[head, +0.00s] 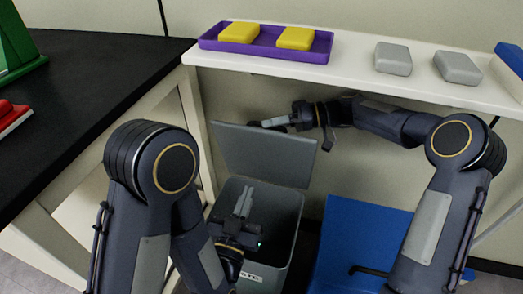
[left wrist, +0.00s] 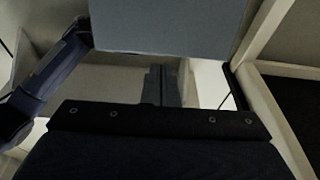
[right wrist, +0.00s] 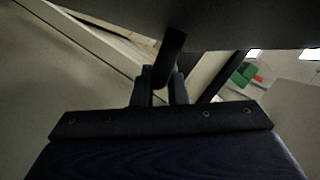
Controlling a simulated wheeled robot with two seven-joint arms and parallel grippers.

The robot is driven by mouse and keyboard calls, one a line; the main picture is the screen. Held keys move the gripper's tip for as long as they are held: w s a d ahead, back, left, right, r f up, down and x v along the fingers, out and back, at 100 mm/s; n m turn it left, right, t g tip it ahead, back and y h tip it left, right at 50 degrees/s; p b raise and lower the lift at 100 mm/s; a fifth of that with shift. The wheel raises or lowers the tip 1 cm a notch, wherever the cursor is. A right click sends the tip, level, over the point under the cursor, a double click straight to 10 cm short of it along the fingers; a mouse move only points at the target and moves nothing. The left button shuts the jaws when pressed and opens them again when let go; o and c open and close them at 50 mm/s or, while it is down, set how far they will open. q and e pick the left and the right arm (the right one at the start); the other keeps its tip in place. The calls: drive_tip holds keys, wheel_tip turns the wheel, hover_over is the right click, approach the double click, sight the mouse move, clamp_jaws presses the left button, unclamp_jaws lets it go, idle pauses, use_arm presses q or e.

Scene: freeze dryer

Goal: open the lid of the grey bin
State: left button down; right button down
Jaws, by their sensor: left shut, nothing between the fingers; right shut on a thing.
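The grey bin (head: 283,225) stands under the white shelf with its lid (head: 265,155) raised and tilted up at the back. The bin's mouth is uncovered. My right gripper (head: 278,122) is at the lid's upper edge, and in the right wrist view it (right wrist: 160,82) is shut on a dark handle (right wrist: 170,55) below the lid's dark surface (right wrist: 225,22). My left gripper (head: 243,202) is shut and empty, over the bin's mouth. The lid also shows at the top of the left wrist view (left wrist: 170,25), above the left fingers (left wrist: 160,85).
The white shelf (head: 350,65) above holds a purple tray (head: 265,50) with two yellow blocks and two grey blocks (head: 393,58). A blue panel-like object (head: 355,240) stands right of the bin. A black countertop (head: 80,90) is at left.

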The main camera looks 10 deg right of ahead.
sight(265, 141)
use_arm(q)
drive_tip(key=x, duration=1.2)
drive_tip(key=shift+w+r, duration=0.25)
drive_tip(key=shift+w, duration=0.1)
use_arm(e)
drive_tip(key=shift+d+f, duration=0.1)
drive_tip(key=shift+f, duration=0.35)
use_arm(q)
drive_tip(key=shift+x, duration=0.8)
use_arm(e)
drive_tip(key=shift+s+a+r, duration=0.1)
drive_tip(key=shift+a, duration=0.1)
drive_tip(key=c, duration=1.5)
unclamp_jaws()
drive_tip(key=shift+r, duration=0.1)
drive_tip(key=shift+o, duration=0.2)
drive_tip(key=shift+r, duration=0.1)
drive_tip(key=shift+r, duration=0.1)
drive_tip(key=shift+d, duration=0.1)
